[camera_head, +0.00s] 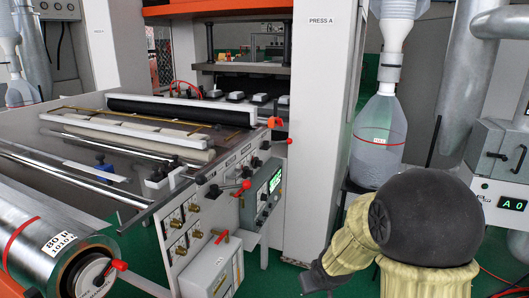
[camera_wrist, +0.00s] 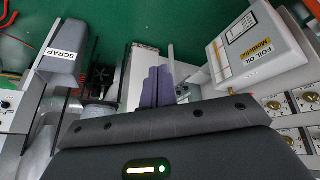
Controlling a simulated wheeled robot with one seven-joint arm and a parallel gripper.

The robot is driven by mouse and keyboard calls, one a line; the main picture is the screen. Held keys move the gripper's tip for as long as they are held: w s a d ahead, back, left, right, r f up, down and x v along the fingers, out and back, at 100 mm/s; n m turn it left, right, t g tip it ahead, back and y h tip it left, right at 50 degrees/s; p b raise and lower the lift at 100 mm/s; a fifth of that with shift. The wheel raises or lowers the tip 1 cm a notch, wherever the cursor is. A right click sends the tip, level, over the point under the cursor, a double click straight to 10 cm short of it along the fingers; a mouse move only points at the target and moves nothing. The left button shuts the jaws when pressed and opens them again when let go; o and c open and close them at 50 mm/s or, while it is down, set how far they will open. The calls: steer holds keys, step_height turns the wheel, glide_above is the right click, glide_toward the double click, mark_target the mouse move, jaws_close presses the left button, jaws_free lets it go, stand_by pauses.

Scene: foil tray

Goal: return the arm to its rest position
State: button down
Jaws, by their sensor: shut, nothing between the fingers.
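My arm shows at the lower right of the head view, with a dark rounded joint and pale yellow sleeves. It bends down to the left, and its dark lower end meets the bottom edge. My gripper (camera_wrist: 158,86) shows only in the wrist view, where its two purple-grey fingers lie together with nothing between them. The fingers point toward the green floor and a white surface behind them. The gripper is not clearly visible in the head view. No foil tray can be made out in either view.
The press machine (camera_head: 230,180) with valves and levers fills the left and middle. A large foil roll (camera_head: 35,245) is at lower left. A clear jug (camera_head: 377,150) stands behind my arm.

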steer(key=s+d+r+m+g, duration=0.1)
steer(key=s+g, duration=0.1)
steer(key=s, duration=0.6)
steer(key=s+d+r+m+g, duration=0.1)
steer(key=s+r+m, duration=0.1)
steer(key=s, duration=0.6)
steer(key=w+p+v, duration=0.3)
steer(key=p+v, duration=0.9)
steer(key=shift+w+a+r+p, duration=0.25)
steer(key=shift+r+p, duration=0.1)
steer(key=shift+s+d, duration=0.1)
